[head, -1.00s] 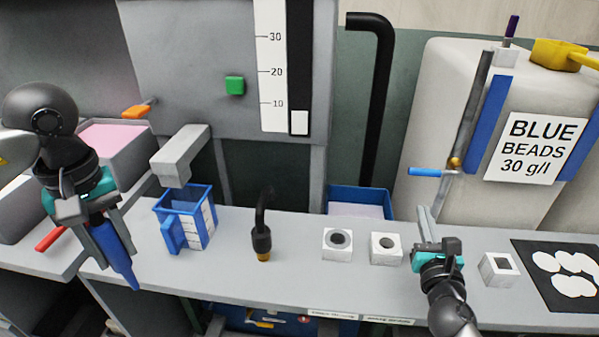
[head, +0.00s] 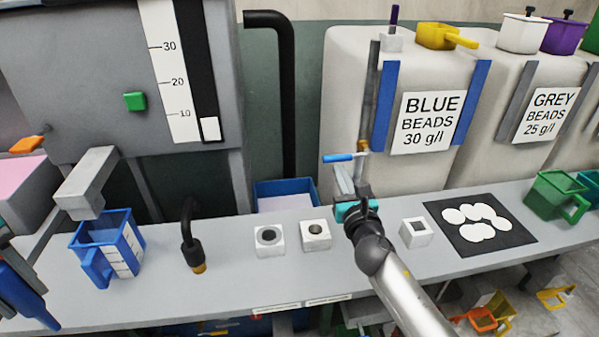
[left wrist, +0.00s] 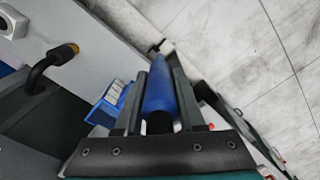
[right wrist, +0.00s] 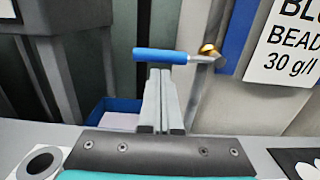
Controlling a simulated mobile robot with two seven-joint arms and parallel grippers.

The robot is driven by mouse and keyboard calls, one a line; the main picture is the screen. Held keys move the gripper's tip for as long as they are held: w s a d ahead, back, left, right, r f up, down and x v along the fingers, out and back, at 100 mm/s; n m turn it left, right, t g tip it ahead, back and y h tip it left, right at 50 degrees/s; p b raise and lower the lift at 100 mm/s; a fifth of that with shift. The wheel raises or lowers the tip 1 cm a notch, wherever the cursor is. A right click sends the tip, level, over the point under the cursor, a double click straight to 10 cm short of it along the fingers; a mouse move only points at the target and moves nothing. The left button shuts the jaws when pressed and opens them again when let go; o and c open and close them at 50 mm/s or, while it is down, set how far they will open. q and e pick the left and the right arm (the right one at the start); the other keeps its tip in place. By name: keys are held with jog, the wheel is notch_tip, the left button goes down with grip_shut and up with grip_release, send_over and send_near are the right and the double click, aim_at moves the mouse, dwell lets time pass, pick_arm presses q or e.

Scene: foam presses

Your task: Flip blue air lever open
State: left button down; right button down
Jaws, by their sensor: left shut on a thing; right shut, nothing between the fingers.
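The blue air lever (head: 340,158) lies horizontal, sticking out to the left from a brass fitting (head: 363,146) on the grey pipe in front of the blue beads silo. In the right wrist view the lever (right wrist: 160,56) is just beyond the fingertips. My right gripper (head: 347,178) is shut and empty, just below the lever; its fingertips (right wrist: 160,72) look close under the handle, and I cannot tell whether they touch. My left gripper (left wrist: 160,85) is shut on a dark blue tapered tool (left wrist: 160,88), which also shows at the lower left of the head view (head: 22,295).
A blue jug (head: 108,248) and a black bent nozzle (head: 192,240) stand on the grey bench left of my right arm. White blocks (head: 270,242) sit near the middle. A black mat with white discs (head: 505,235) lies at right. A blue bin (head: 285,190) stands behind the bench.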

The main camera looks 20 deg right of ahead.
pick_arm(q)
jog(key=shift+r, duration=0.15)
pick_arm(e)
jog(key=shift+r, duration=0.1)
pick_arm(q)
jog(key=shift+r+p, duration=0.15)
jog(key=shift+p, duration=0.15)
pick_arm(e)
jog(key=shift+r+m, duration=0.2)
jog(key=shift+m, duration=0.2)
